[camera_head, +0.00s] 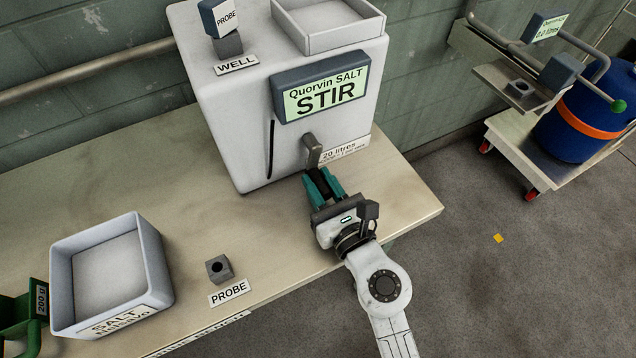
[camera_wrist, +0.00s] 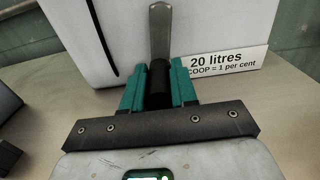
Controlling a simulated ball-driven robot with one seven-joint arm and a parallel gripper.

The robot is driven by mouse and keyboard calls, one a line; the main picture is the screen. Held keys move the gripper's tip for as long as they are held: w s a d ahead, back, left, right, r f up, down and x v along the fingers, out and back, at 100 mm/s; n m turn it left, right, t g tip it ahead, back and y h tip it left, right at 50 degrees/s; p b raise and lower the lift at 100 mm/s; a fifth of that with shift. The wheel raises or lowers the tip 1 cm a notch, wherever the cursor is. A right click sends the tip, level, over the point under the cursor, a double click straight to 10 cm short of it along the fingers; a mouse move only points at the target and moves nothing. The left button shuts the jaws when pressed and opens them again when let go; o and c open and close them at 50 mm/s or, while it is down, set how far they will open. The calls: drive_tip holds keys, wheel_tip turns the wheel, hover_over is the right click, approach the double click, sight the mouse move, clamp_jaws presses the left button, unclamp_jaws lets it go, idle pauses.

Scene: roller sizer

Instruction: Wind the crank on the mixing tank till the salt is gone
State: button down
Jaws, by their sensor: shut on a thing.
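The white mixing tank (camera_head: 232,125) stands on the bench, with a screen (camera_head: 322,87) reading "Quorvin SALT STIR" on its front. The crank's grey arm (camera_head: 313,150) hangs down from the tank front, tilted slightly; it also shows in the wrist view (camera_wrist: 160,35). My gripper (camera_head: 323,183), with teal fingers, is shut on the crank's black handle, which shows between the fingers in the wrist view (camera_wrist: 159,76). A dark vertical slot (camera_head: 270,148) is on the tank front left of the crank. The salt inside the tank cannot be seen.
A blue-topped probe (camera_head: 220,18) sits in the holder by the "WELL" label. An open salt box (camera_head: 160,262), an empty-looking probe holder (camera_head: 219,268) and a green scoop (camera_head: 22,322) are at bench left. A trolley (camera_head: 515,130) with a blue drum (camera_head: 580,118) stands right, across open floor.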

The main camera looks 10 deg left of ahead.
drive_tip(key=shift+f, duration=0.15)
drive_tip(key=c, duration=0.9)
unclamp_jaws()
drive_tip(key=b+v, duration=0.1)
drive_tip(key=v, duration=0.8)
drive_tip(key=shift+s+d, duration=0.15)
drive_tip(key=shift+s, duration=0.05)
drive_tip(key=shift+s+d+b, duration=0.35)
drive_tip(key=shift+s+d, duration=0.05)
drive_tip(key=shift+s, duration=0.15)
